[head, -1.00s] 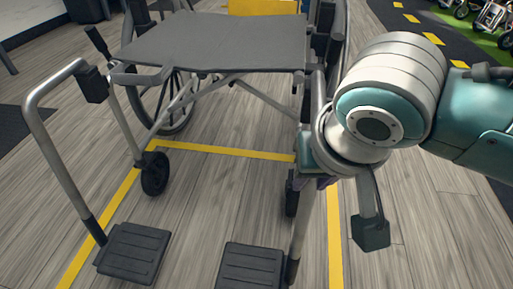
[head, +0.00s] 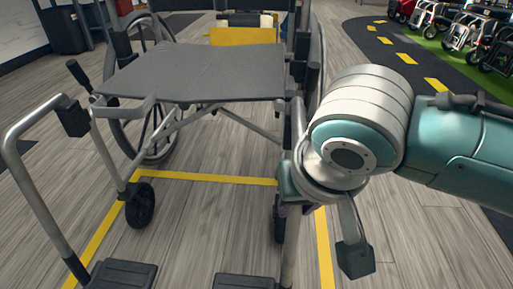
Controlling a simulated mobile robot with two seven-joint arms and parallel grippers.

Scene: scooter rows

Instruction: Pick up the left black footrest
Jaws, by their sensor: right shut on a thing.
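The left black footrest (head: 122,274) is a ribbed dark plate at the bottom left, cut off by the picture's edge. It hangs on a bent grey tube (head: 33,195) with a black block (head: 73,118) at its upper end. The right black footrest (head: 245,282) shows only as a strip at the bottom. My right gripper (head: 284,192) is beside the wheelchair's right front, shut on the right footrest's grey tube (head: 289,246); its fingertips are mostly hidden by my wrist. My left gripper is out of view.
The wheelchair has a grey seat (head: 195,72) and front casters (head: 140,204). A yellow floor line (head: 210,178) runs around it. More wheelchairs (head: 480,32) stand at the back right. The wooden floor to the right is clear.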

